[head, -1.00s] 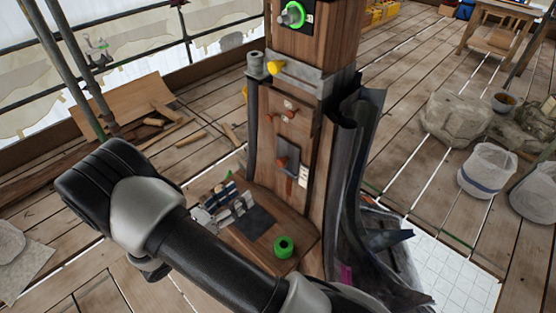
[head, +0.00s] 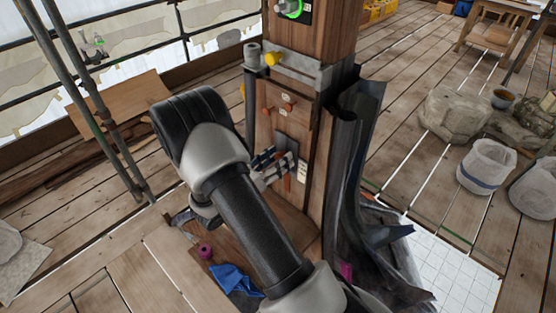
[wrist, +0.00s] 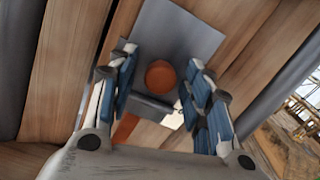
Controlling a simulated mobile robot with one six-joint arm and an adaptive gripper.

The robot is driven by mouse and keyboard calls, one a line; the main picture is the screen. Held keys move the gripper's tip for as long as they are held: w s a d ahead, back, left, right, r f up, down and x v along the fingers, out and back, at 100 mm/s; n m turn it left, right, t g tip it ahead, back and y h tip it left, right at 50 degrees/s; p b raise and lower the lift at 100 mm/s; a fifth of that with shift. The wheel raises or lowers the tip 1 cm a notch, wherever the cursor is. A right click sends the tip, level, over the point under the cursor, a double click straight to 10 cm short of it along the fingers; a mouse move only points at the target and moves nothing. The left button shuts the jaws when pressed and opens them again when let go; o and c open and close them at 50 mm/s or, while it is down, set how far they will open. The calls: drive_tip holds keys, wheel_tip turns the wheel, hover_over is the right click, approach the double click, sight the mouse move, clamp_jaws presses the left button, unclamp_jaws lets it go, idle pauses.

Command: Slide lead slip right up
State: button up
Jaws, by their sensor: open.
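The lead slip is a flat grey plate (head: 284,142) on the front of the wooden post, partly hidden behind my gripper in the head view. In the wrist view the grey plate (wrist: 190,38) lies ahead, with a round orange knob (wrist: 160,73) in front of it and a grey lip below. My gripper (head: 280,163) is at the plate, reaching in from the left. In the wrist view my gripper (wrist: 160,88) is open, its blue-padded fingers on either side of the knob. I cannot tell whether either finger touches it.
Orange pegs (head: 286,107) and a yellow knob (head: 272,59) stick out of the post above the plate. A dark bent sheet (head: 352,150) stands close on the post's right. A purple ring (head: 205,251) and blue cloth (head: 234,279) lie below, beside my arm.

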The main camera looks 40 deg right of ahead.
drive_tip(key=shift+d, duration=0.15)
clamp_jaws()
idle(0.6)
